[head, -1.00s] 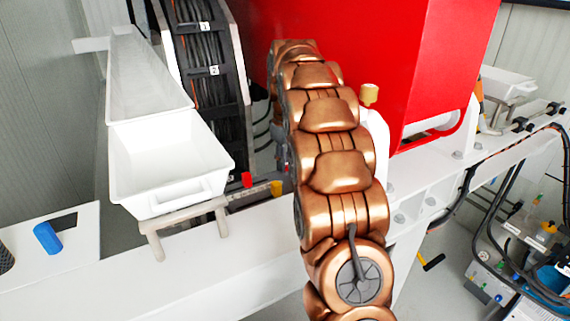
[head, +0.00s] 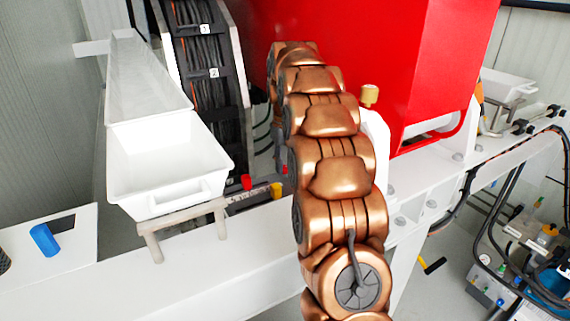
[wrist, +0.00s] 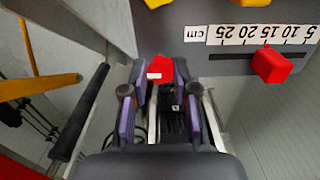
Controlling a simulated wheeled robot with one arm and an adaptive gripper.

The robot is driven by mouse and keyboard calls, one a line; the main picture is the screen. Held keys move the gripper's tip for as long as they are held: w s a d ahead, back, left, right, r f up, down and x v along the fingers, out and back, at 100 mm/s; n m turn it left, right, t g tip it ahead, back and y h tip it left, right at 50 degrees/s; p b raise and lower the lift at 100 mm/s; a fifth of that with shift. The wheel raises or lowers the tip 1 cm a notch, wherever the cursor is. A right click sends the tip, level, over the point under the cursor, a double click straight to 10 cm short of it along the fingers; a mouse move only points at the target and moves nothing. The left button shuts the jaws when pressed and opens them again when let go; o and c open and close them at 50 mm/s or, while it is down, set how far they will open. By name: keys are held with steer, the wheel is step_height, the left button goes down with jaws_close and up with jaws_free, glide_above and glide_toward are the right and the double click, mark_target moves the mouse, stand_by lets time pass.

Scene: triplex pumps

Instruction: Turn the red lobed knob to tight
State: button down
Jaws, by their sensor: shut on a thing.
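The red lobed knob (wrist: 161,66) shows in the wrist view between the tips of my gripper (wrist: 160,72). A small white mark sits on the knob's left side. The purple-padded fingers stand on either side of the knob and are shut on it. The fingers hide part of the knob's sides, and its lower part is hard to make out. In the head view my bronze arm hides the gripper and this knob.
A red slider (wrist: 271,64) sits on a slot beside a centimetre scale (wrist: 262,35), right of my gripper. Yellow parts (wrist: 207,3) are above. A dark bar (wrist: 80,112) and yellow bar (wrist: 40,86) lie left. A white tray (head: 165,165) stands left of my arm.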

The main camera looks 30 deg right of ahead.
mark_target(285, 166)
steer(key=c, duration=0.9)
jaws_free()
steer(key=shift+r, duration=0.1)
steer(key=shift+r, duration=3.6)
steer(key=shift+r, duration=0.1)
